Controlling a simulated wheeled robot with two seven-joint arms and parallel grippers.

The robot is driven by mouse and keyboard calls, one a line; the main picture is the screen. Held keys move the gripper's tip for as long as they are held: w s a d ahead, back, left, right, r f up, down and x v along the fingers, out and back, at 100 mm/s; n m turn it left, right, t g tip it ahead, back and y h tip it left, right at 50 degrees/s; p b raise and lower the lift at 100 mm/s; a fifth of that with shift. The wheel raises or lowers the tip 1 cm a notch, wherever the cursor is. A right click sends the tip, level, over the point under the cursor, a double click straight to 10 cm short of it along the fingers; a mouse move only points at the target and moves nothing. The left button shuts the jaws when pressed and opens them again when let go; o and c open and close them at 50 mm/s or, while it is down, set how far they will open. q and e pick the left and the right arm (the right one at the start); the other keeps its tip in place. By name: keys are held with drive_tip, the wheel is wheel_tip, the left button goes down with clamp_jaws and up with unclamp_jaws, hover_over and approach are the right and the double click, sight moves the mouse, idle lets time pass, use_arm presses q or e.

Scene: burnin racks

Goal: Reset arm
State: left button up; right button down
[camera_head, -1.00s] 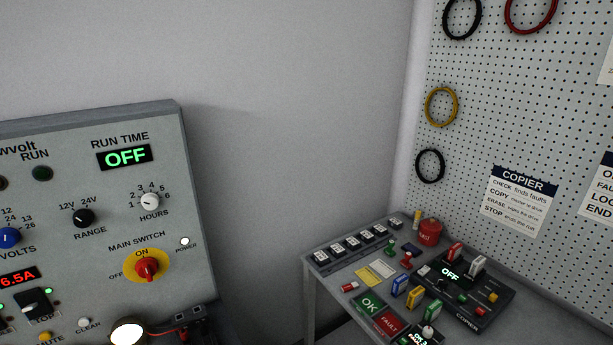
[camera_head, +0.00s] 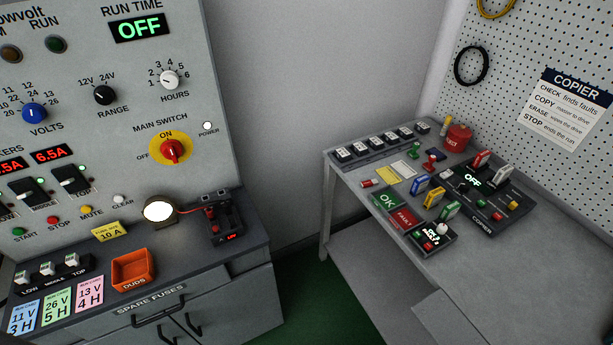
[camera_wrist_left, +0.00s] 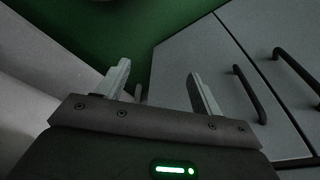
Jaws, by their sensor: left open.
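My left gripper (camera_wrist_left: 160,88) shows in the left wrist view, its two fingers apart and nothing between them. Beyond it are the green floor (camera_wrist_left: 75,25) and grey cabinet doors (camera_wrist_left: 200,60) with dark handles. Neither of my grippers shows in the head view, and my right gripper is in no frame.
At left stands a grey control panel (camera_head: 110,150) with its red main switch (camera_head: 170,151). Its ledge holds an orange DUDS tray (camera_head: 133,283) and a round lamp (camera_head: 158,211). At right, a table (camera_head: 480,270) carries a copier (camera_head: 488,222). A floor gap (camera_head: 308,300) lies between.

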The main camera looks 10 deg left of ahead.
use_arm(q)
drive_tip(key=s+a+f+b, duration=0.1)
drive_tip(key=s+f+b, duration=0.1)
drive_tip(key=s+f, duration=0.6)
drive_tip(key=s+a+f+g+b, duration=0.1)
drive_tip(key=s+a+f+b, duration=0.1)
drive_tip(key=s+f, duration=0.7)
wheel_tip(320, 180, down, 6)
drive_tip(key=shift+s+r, duration=0.15)
drive_tip(key=shift+r, duration=0.05)
